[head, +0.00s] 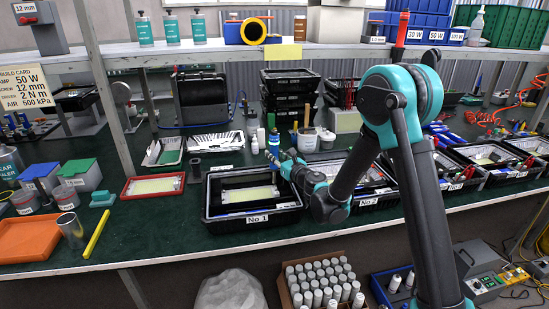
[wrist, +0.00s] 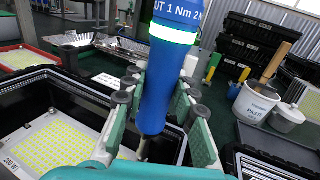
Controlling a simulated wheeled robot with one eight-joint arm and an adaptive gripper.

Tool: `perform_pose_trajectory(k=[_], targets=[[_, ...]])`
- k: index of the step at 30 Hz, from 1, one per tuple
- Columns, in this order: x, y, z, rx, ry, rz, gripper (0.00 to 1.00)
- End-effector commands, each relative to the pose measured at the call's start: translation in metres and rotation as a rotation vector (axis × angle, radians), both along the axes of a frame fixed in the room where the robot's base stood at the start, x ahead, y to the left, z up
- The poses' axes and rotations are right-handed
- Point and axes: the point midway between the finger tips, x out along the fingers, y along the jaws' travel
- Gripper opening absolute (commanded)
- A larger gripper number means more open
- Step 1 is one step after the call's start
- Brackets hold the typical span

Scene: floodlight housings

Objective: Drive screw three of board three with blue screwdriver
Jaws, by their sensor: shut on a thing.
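My gripper (head: 280,160) is shut on the blue screwdriver (head: 273,142), above the back edge of the black crate labelled No 1 (head: 256,220). In the wrist view the blue screwdriver (wrist: 158,85) stands nearly upright between the finger pads of my gripper (wrist: 155,105), with a lit green band near its top and its shaft pointing down. A yellow LED board (head: 250,194) lies in the crate; in the wrist view a board marked 200 W (wrist: 60,145) lies left of the screwdriver. The screwdriver's tip and any screw under it cannot be made out. No board number is readable.
A red tray (head: 138,196) with another yellow panel stands left of the crate. The crate labelled No 2 (head: 368,202) stands at the right. A white paste pot (wrist: 252,103) and bottles stand behind. An orange tray (head: 28,240) and a yellow stick (head: 96,233) lie at the left.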

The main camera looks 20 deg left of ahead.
Motion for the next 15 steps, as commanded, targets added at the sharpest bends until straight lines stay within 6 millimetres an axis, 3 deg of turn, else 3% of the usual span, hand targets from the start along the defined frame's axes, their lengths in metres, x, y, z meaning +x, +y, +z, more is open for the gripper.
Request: perform_pose_trajectory(k=[15], targets=[[0.000,0.000,0.022,0.000,0.000,0.000,0.00]])
